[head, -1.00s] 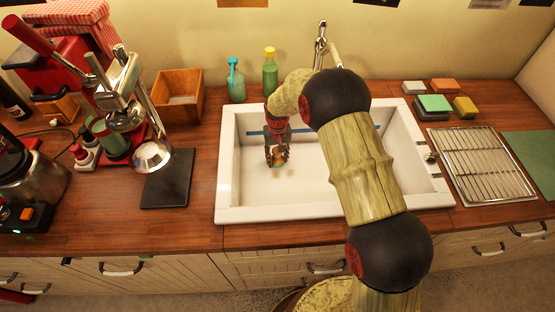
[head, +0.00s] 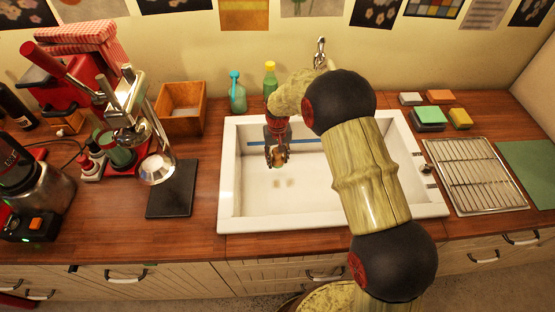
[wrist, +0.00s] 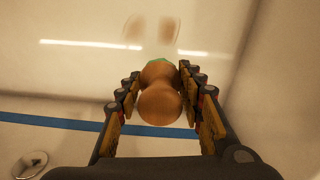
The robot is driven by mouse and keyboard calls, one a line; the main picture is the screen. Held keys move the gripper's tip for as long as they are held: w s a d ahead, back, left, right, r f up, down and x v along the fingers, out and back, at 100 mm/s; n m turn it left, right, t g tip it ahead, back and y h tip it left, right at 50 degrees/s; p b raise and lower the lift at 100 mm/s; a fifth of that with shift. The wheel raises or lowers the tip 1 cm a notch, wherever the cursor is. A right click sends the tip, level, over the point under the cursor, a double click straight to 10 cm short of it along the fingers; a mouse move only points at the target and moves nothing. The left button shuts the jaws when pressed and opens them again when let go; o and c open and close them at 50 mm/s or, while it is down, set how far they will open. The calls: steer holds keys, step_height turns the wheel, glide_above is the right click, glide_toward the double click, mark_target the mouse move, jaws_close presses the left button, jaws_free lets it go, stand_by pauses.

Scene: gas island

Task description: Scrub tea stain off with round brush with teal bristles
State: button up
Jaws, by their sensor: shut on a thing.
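My gripper (head: 277,156) is inside the white sink (head: 232,190) toward its left half. It is shut on the round brush, whose brown wooden handle (wrist: 160,98) shows between the fingers in the wrist view. A sliver of teal bristles (wrist: 158,61) shows beyond the handle; the rest is hidden. I cannot tell whether the bristles touch the floor.
A blue strip (wrist: 60,121) runs along the basin. A drain (wrist: 30,162) shows at lower left in the wrist view. A wire rack (head: 475,175) and several sponges (head: 430,114) stand right. A coffee machine (head: 130,130), wooden box (head: 182,108) and bottles (head: 270,78) stand left and behind.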

steer(key=shift+f, duration=0.1)
steer(key=shift+r+p, duration=1.05)
steer(key=shift+r, duration=0.55)
steer(key=shift+s+f, duration=0.1)
